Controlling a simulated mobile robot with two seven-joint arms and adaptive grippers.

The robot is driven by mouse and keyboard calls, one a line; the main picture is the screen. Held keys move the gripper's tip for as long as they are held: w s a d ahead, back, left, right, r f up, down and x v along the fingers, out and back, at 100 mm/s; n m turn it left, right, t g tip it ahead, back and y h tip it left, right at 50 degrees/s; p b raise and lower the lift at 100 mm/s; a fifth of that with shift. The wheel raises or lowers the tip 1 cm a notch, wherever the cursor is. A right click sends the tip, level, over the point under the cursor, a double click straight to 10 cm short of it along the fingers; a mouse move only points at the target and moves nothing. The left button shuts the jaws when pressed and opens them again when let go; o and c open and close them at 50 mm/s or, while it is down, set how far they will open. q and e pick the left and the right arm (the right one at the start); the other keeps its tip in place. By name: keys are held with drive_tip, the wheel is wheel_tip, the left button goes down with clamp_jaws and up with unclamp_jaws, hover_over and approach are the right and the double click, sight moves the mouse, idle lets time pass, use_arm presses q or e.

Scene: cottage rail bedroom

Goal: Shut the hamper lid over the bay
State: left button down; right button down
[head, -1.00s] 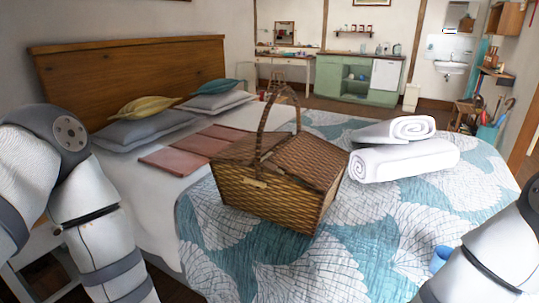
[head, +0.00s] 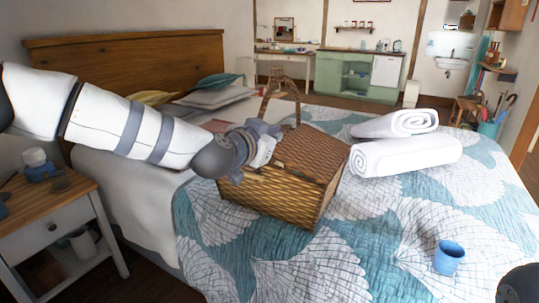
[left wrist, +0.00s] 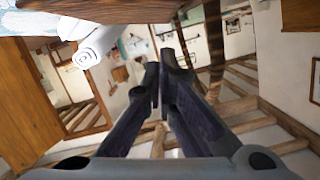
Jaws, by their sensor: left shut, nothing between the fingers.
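The hamper is a brown wicker basket (head: 275,198) on the bed, with a tall hoop handle (head: 297,108). Its right lid flap (head: 312,155) shows and looks lowered onto the basket. The left side of its top is mostly hidden behind my left gripper (head: 264,146), so I cannot tell how that flap lies. My left gripper is over the left part of the hamper, near the handle; contact is unclear. In the left wrist view its fingers (left wrist: 164,68) are shut and empty. Only a dark piece of my right arm shows at the bottom right; its gripper is out of view.
Rolled white towels (head: 405,158) lie right of the hamper on the patterned quilt (head: 370,235). A blue cup (head: 449,258) stands at the bed's front right. A nightstand (head: 52,205) with a jar (head: 38,168) is below my left arm. The quilt before the hamper is clear.

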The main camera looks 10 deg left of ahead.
use_arm(q)
drive_tip(key=shift+a+f, duration=0.3)
drive_tip(key=shift+f, duration=0.65)
drive_tip(key=shift+a+f, duration=0.25)
drive_tip(key=shift+f, duration=0.7)
drive_tip(key=shift+w+a+f, duration=0.2)
drive_tip(key=shift+a+f, duration=0.2)
drive_tip(key=shift+f, duration=0.4)
